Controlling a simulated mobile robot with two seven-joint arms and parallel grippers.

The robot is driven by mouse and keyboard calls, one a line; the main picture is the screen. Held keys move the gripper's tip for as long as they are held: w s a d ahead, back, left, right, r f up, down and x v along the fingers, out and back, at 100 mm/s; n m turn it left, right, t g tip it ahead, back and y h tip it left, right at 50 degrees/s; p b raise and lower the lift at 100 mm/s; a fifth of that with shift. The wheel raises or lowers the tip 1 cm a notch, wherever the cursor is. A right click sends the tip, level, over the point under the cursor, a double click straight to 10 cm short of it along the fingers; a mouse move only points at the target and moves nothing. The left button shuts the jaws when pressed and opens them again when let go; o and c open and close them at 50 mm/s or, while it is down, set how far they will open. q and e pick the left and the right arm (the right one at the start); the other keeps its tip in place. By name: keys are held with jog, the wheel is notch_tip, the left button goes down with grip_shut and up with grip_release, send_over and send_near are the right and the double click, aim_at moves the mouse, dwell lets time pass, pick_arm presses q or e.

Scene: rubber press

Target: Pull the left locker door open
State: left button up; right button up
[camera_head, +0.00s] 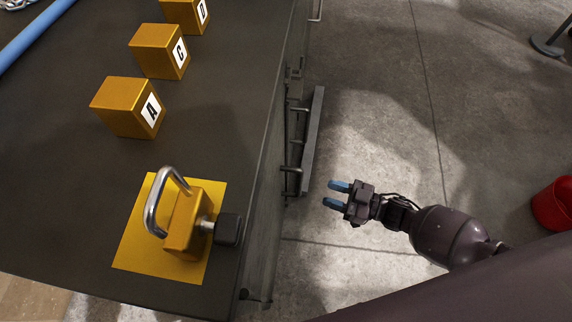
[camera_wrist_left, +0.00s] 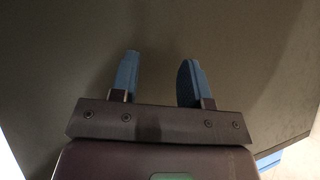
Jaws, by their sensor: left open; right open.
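A dark cabinet (camera_head: 264,200) has its side face seen steeply from above in the head view. Small metal handles (camera_head: 290,170) stick out from that side, and a long grey panel edge (camera_head: 313,140) stands out beyond them. I cannot tell which part is the left locker door or whether it is ajar. My right gripper (camera_head: 336,194) is open and empty, to the right of the handles and apart from them. My left gripper (camera_wrist_left: 158,72) shows only in the left wrist view, open with nothing between its blue fingers, facing a plain dark surface (camera_wrist_left: 225,35).
On the dark top (camera_head: 75,120) stand yellow blocks lettered A (camera_head: 125,108), C (camera_head: 155,52) and D (camera_head: 184,14). A yellow padlock-like piece (camera_head: 185,225) sits on a yellow plate (camera_head: 135,240). A red bucket (camera_head: 555,203) stands far right. The concrete floor between is clear.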

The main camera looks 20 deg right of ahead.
jog(key=b+x, duration=0.1)
jog(key=x, duration=1)
jog(key=shift+d, duration=0.1)
jog(key=shift+r, duration=0.1)
jog(key=shift+c, duration=0.3)
grip_shut()
